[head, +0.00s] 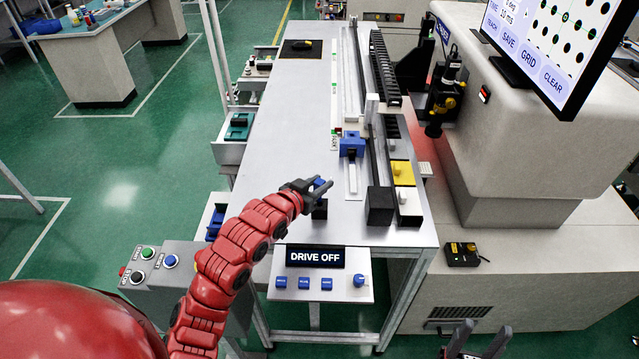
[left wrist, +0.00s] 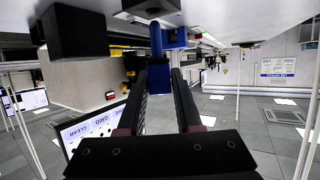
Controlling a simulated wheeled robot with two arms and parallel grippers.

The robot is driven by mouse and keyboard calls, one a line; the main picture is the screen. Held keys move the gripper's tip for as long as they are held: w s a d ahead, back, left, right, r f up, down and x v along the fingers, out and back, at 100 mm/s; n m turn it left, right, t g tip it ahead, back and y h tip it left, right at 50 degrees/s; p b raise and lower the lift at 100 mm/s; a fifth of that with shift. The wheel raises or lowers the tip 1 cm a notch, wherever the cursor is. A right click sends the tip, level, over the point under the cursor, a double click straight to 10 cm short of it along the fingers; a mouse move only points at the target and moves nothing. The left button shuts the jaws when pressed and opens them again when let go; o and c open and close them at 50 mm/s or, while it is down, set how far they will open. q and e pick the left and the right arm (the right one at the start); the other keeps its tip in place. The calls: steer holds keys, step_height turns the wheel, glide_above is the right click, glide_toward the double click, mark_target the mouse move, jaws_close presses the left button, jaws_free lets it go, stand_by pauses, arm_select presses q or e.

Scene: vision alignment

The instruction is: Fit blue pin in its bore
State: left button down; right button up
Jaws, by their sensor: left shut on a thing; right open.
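The blue pin (head: 319,182) is between the fingertips of my left gripper (head: 316,185), which is shut on it. In the left wrist view, which looks upside down, the wide end of the pin (left wrist: 158,78) is between the fingers and a round shank runs towards the table. A dark block (head: 320,209) is right by the pin; I cannot tell whether they touch. A blue block (head: 352,143) stands on the rail further back and shows behind the pin in the wrist view (left wrist: 176,38). I cannot make out its bore. My right gripper (head: 477,340) is open and empty at the bottom edge.
A yellow block (head: 402,173) and a black block (head: 380,206) stand to the right on the grey table (head: 290,110). A "DRIVE OFF" panel (head: 316,257) hangs at the front edge. A large monitor (head: 550,45) is at the right. The table's left half is mostly clear.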

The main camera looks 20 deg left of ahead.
mark_target(319, 201)
arm_select(q)
steer(key=shift+b, duration=0.45)
stand_by(1.2)
steer(key=shift+f+b, duration=1.45)
steer(key=shift+f, duration=0.55)
steer(key=c, duration=0.5)
jaws_free()
steer(key=shift+s, duration=0.1)
steer(key=shift+s+a+r, duration=0.1)
steer(key=shift+s, duration=0.1)
steer(key=b+v, duration=0.1)
steer(key=v, duration=0.3)
steer(key=shift+a, duration=0.1)
steer(key=p+v, duration=1.2)
steer(key=p, duration=0.1)
steer(key=shift+s+r, duration=0.2)
steer(key=shift+s, duration=0.2)
